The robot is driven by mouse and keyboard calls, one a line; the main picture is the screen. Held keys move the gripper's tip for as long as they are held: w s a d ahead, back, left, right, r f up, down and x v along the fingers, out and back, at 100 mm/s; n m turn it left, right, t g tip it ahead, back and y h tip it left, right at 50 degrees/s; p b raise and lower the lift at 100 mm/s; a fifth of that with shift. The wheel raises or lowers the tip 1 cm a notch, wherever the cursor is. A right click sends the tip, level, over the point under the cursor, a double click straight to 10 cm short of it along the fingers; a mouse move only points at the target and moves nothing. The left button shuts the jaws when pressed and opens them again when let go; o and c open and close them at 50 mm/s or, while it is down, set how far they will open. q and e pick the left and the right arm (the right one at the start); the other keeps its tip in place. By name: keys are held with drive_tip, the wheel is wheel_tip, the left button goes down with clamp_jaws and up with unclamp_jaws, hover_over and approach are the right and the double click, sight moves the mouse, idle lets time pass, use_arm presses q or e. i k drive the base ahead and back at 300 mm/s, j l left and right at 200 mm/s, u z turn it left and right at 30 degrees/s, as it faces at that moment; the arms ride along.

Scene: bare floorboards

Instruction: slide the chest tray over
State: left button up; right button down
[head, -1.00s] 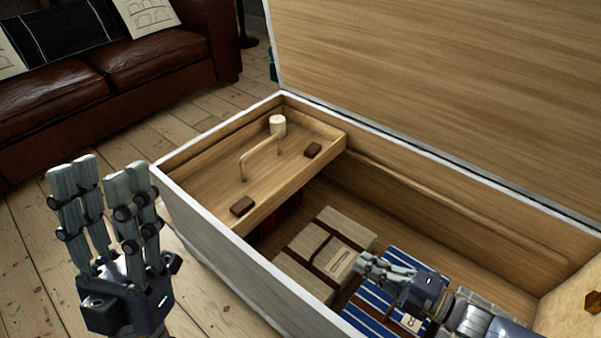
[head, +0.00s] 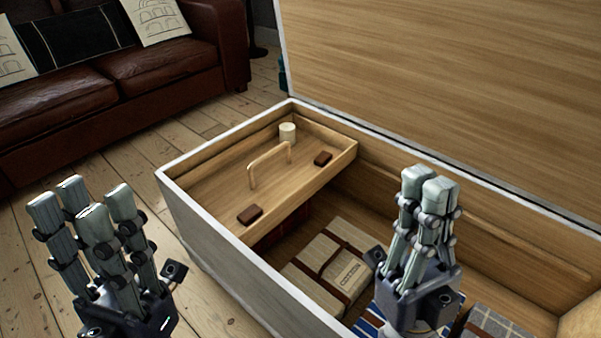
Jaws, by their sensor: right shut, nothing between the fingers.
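The wooden chest tray (head: 222,193) sits at the left end of the open chest (head: 213,245), up near the rim. It has an arched wooden handle (head: 268,160) and carries a white cylinder (head: 287,132) and two small dark brown blocks, one near (head: 250,214) and one far (head: 322,158). My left gripper (head: 85,207) is open and empty, outside the chest to the left of its front wall. My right gripper (head: 428,186) is upright over the chest's right part, shut with nothing in it, apart from the tray.
Below the tray level lie a beige strapped parcel (head: 318,262), a blue striped item (head: 367,327) partly hidden by my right gripper, and a grey patterned item (head: 495,328). The raised lid (head: 440,80) stands behind. A brown leather sofa (head: 120,85) is at back left.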

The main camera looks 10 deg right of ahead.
sight(265, 172)
drive_tip(key=i+j+z, duration=0.25)
drive_tip(key=i+j, duration=0.15)
drive_tip(key=j, duration=0.25)
drive_tip(key=i+j+z, duration=0.15)
drive_tip(key=j, duration=0.25)
drive_tip(key=i+j+z, duration=0.15)
drive_tip(key=j, duration=0.2)
drive_tip(key=i+j+z, duration=0.15)
drive_tip(key=j, duration=0.25)
drive_tip(key=i+j+z, duration=0.1)
drive_tip(key=j, duration=0.3)
drive_tip(key=i+j+z, duration=0.15)
drive_tip(key=j, duration=0.3)
drive_tip(key=j+z, duration=0.15)
drive_tip(key=j, duration=0.25)
drive_tip(key=i, duration=0.05)
